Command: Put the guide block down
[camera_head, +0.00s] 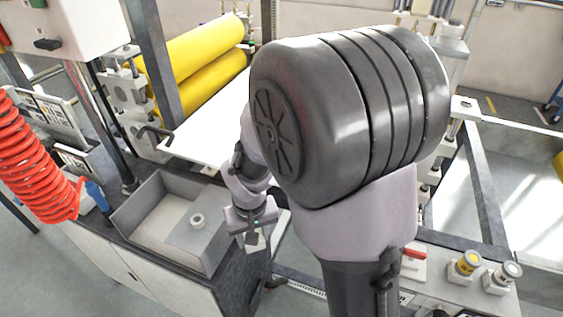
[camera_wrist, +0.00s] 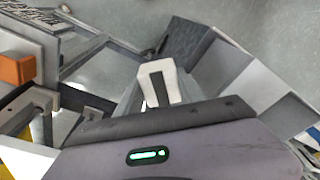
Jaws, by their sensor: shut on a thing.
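The guide block looks like the small pale block (camera_head: 254,243) at the tip of my gripper (camera_head: 251,228) in the head view. My gripper is shut on it and holds it just right of the open grey tray (camera_head: 150,190). In the wrist view a white U-shaped block (camera_wrist: 173,74) stands at the fingers of my gripper (camera_wrist: 158,90), with a dark finger inside its opening. I cannot tell how high the block is above the surfaces below, and its underside is hidden.
A small white ring (camera_head: 197,221) lies in the tray on a grey plate. Yellow rollers (camera_head: 205,55) and a white sheet (camera_head: 205,125) lie behind. A red coiled hose (camera_head: 38,155) hangs at left. Two small capped cylinders (camera_head: 467,262) stand at lower right.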

